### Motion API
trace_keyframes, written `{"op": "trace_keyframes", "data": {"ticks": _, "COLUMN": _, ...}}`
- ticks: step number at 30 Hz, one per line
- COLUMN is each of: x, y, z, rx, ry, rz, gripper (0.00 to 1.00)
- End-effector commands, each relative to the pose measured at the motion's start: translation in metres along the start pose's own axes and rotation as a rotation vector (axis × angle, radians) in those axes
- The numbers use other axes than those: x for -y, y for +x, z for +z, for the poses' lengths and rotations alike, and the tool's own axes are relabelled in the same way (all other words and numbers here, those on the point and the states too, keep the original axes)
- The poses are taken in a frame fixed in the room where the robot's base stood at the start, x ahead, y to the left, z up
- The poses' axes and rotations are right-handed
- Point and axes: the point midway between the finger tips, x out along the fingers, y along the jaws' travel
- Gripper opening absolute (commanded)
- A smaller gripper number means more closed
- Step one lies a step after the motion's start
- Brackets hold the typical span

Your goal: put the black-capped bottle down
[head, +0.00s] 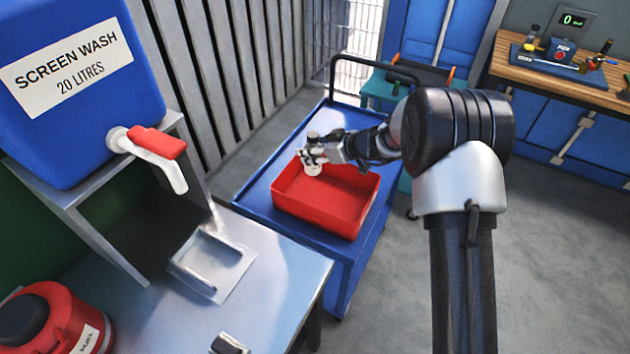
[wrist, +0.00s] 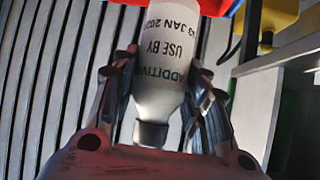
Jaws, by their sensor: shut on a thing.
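The black-capped bottle (head: 313,169) is white and roughly upright in my gripper (head: 313,156). In the head view its dark cap shows above the fingers and its white lower part below them. It is over the back left part of the red tray (head: 345,222); I cannot tell whether its base touches the tray. In the wrist view the bottle (wrist: 165,70) lies between the two fingers of my gripper (wrist: 165,85), cap toward the palm. Its label reads upside down "ADDITIVE", "USE BY" and a January date, partly cut off.
The red tray looks otherwise empty and stands on a blue trolley (head: 262,190). A steel bench (head: 265,290) with a blue screen wash container (head: 85,80) and a red can (head: 55,320) is at left. A wooden bench (head: 520,68) is at back right.

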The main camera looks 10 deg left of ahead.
Motion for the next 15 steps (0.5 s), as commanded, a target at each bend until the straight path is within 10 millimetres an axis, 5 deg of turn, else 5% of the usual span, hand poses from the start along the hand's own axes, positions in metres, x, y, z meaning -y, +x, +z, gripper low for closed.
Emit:
{"op": "trace_keyframes", "data": {"ticks": 6, "x": 0.0, "y": 0.029, "z": 0.042, "rx": -0.001, "ry": 0.001, "rz": 0.0, "gripper": 0.11}}
{"op": "trace_keyframes", "data": {"ticks": 15, "x": -0.001, "y": 0.042, "z": 0.061, "rx": -0.002, "ry": 0.001, "rz": 0.001, "gripper": 0.11}}
